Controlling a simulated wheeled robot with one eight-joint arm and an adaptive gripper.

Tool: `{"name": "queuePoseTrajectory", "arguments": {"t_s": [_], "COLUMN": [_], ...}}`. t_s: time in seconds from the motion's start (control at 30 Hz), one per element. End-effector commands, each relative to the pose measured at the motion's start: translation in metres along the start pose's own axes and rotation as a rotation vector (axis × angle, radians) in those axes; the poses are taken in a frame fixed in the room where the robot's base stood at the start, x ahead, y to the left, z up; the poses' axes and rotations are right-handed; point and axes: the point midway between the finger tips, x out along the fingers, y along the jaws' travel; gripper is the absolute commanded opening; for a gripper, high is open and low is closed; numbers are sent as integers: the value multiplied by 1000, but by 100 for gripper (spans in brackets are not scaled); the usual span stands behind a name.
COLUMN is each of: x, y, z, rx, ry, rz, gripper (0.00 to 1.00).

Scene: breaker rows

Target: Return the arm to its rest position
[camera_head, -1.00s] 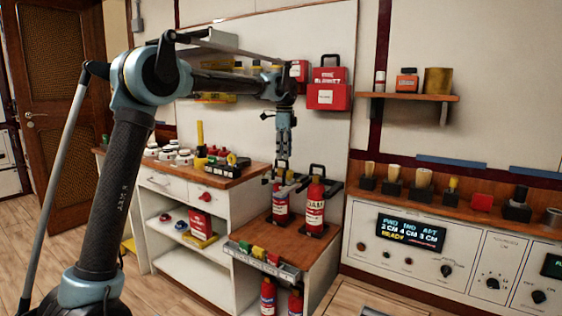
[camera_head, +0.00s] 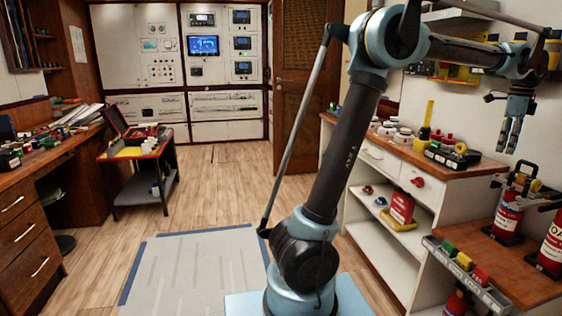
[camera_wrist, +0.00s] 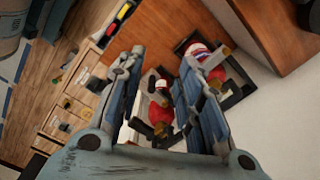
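My arm rises from its base at the lower middle of the head view and reaches right, bent at the elbow. My gripper (camera_head: 510,148) hangs fingers down at the right, above the low wooden-topped bench. It is apart from the red fire extinguisher (camera_head: 508,218) standing below it. In the wrist view my gripper (camera_wrist: 158,68) has its two fingers spread with nothing held between them. Two red extinguishers show beyond the fingers, one (camera_wrist: 160,112) seen through the gap and another (camera_wrist: 214,68) to the right, partly covered by a finger.
A white shelf cabinet (camera_head: 448,202) with small items on its wooden top stands beside my arm. A second extinguisher (camera_head: 552,245) is at the right edge. A cart (camera_head: 140,192) and a desk (camera_head: 30,195) stand left. The floor between (camera_head: 215,185) is clear.

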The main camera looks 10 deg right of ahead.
Motion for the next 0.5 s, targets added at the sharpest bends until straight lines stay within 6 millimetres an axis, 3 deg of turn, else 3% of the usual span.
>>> {"name": "queuePoseTrajectory", "arguments": {"t_s": [0.03,0.2,0.5], "x": [-3,-7,-3], "y": [4,27,97], "z": [33,124,261], "rx": [-67,-293,-686], "ry": [1,5,12], "rz": [-4,-20,-48], "gripper": [33,33,33]}}
